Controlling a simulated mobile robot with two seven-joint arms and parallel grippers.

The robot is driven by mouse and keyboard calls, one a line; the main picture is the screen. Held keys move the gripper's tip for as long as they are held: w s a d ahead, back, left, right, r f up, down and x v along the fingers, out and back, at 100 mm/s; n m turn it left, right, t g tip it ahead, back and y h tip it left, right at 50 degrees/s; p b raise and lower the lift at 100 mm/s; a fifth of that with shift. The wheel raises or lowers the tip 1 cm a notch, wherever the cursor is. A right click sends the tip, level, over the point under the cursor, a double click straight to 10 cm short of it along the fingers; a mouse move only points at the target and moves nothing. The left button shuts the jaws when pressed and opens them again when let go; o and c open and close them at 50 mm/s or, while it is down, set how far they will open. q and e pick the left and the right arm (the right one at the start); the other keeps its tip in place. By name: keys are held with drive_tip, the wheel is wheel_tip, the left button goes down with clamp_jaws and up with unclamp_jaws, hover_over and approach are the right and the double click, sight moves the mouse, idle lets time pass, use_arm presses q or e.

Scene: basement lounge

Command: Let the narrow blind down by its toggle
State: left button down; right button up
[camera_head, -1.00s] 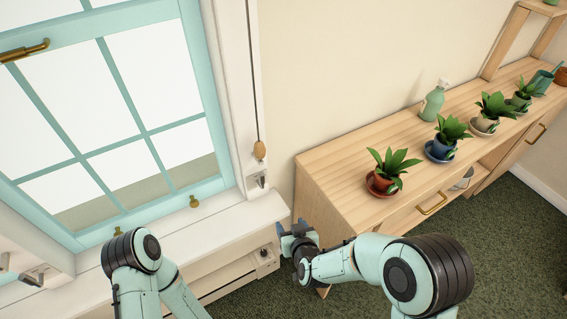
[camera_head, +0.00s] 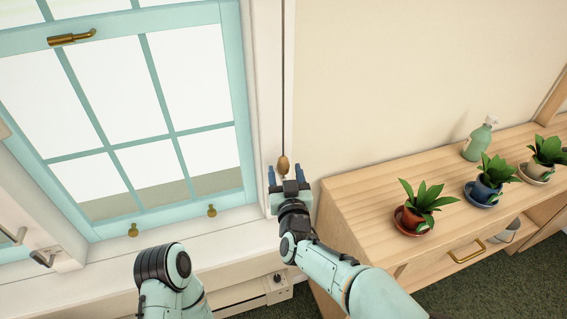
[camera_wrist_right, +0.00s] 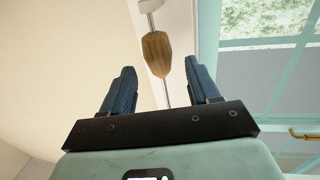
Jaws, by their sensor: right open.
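The wooden toggle (camera_head: 283,165) hangs on a dark cord along the right side of the window frame. In the right wrist view the toggle (camera_wrist_right: 157,54) is a brown, faceted wooden piece between and beyond the fingertips. My right gripper (camera_head: 286,176) is open and empty, just below the toggle in the head view. In the right wrist view its blue fingers (camera_wrist_right: 163,78) stand apart on either side of the cord line, and no contact with the toggle shows. My left arm shows at the bottom, but its gripper is out of view. The blind itself is not visible.
The teal window (camera_head: 150,110) with brass fittings is left of the toggle, above a white sill (camera_head: 190,238). A wooden cabinet (camera_head: 350,205) on the right bears potted plants (camera_head: 424,205) and a spray bottle (camera_head: 480,140). The wall between is bare.

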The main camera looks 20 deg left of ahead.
sight(284, 167)
drive_tip(key=shift+x, duration=2.15)
clamp_jaws()
